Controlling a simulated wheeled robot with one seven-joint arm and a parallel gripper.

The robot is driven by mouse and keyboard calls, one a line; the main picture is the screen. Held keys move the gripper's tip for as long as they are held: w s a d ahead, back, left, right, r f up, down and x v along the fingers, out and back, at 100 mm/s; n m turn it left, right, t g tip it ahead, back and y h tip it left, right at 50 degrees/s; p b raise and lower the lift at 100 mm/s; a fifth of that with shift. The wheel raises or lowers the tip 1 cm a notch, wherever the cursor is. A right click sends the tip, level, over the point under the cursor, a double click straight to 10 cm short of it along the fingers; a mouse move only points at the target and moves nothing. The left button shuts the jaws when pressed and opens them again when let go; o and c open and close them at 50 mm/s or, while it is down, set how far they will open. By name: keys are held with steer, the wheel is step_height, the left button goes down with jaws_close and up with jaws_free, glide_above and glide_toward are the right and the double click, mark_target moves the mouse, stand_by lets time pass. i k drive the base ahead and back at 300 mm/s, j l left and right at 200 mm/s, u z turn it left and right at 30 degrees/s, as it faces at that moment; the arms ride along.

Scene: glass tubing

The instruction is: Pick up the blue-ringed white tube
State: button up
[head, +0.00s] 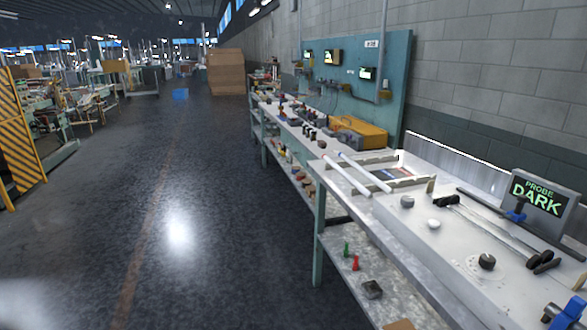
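Two long white tubes lie side by side, slanting across a pale rack (408,183) on the near workbench, in the head view. One is the left white tube (346,177); the other is the right white tube (364,172). My gripper is not in view.
The bench top (400,228) also holds dark knobs, a white ball (434,224), thin rods and a "PROBE DARK" display (538,194). A lower shelf (345,262) carries small items. A yellow case (358,132) stands farther back. The floor aisle (180,200) at left is clear.

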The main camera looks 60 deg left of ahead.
mark_target(388, 190)
steer(key=u, duration=1.3)
